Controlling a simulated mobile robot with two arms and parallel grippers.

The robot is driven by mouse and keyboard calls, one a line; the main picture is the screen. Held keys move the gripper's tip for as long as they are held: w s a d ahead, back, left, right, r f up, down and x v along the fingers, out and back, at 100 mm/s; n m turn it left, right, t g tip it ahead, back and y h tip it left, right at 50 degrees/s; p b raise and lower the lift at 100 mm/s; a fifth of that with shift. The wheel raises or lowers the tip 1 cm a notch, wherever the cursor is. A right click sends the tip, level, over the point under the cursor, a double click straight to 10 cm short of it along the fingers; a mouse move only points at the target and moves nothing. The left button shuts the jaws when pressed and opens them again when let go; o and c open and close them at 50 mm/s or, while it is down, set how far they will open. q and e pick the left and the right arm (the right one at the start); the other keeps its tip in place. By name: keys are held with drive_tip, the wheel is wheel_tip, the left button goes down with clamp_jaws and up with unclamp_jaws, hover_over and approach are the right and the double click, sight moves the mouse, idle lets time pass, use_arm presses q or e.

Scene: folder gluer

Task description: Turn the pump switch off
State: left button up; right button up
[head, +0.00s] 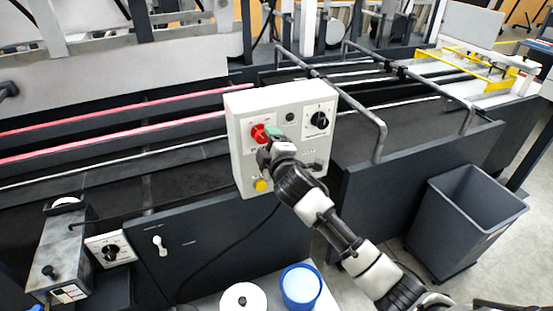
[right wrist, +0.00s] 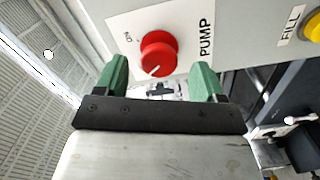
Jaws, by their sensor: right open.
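The pump switch is a red round knob (head: 259,133) on the face of a light grey control box (head: 240,104). In the right wrist view the knob (right wrist: 159,49) stands beside the word PUMP, with an ON mark at its upper left. A white line shows on the knob's lower part in the picture. My right gripper (head: 270,141) is just in front of the knob. Its green fingers (right wrist: 161,72) are open, one on each side of the knob in the picture, with nothing held. I cannot tell whether they touch it. My left gripper is not in view.
The box also carries a black dial (head: 319,120) and a yellow button (head: 261,185), labelled FILL in the right wrist view (right wrist: 313,27). A bent metal rail (head: 381,132) stands right of the box. A grey bin (head: 465,220) and a blue-rimmed pot (head: 301,287) are lower down.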

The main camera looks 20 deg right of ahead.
drive_tip(key=s+b, duration=0.1)
drive_tip(key=s, duration=0.6)
drive_tip(key=shift+s+d, duration=0.15)
drive_tip(key=shift+s, duration=0.05)
wheel_tip(320, 180, down, 25)
drive_tip(key=s+d+m+g+b, duration=0.1)
drive_tip(key=s+d+m+g, duration=0.15)
drive_tip(key=m+g, duration=0.2)
drive_tip(key=s+d+f+m+g+h, duration=0.1)
drive_tip(key=s+f+g, duration=0.1)
drive_tip(key=s+f, duration=0.45)
drive_tip(key=s+d+f+m+g, duration=0.1)
drive_tip(key=s+f+g, duration=0.2)
drive_tip(key=f, duration=0.7)
drive_tip(key=s+f+m+g+b, duration=0.1)
drive_tip(key=s+f+m+g, duration=0.25)
drive_tip(key=s+f, duration=1.45)
drive_tip(key=s+f+m+g, duration=0.1)
drive_tip(key=s+f+g, duration=0.1)
drive_tip(key=s, duration=0.8)
drive_tip(key=s+a+f+m+g, duration=0.1)
drive_tip(key=s+g, duration=0.1)
drive_tip(key=s, duration=0.8)
drive_tip(key=shift+s+a+f, duration=0.25)
drive_tip(key=shift+s+f, duration=0.1)
drive_tip(key=shift+s, duration=0.05)
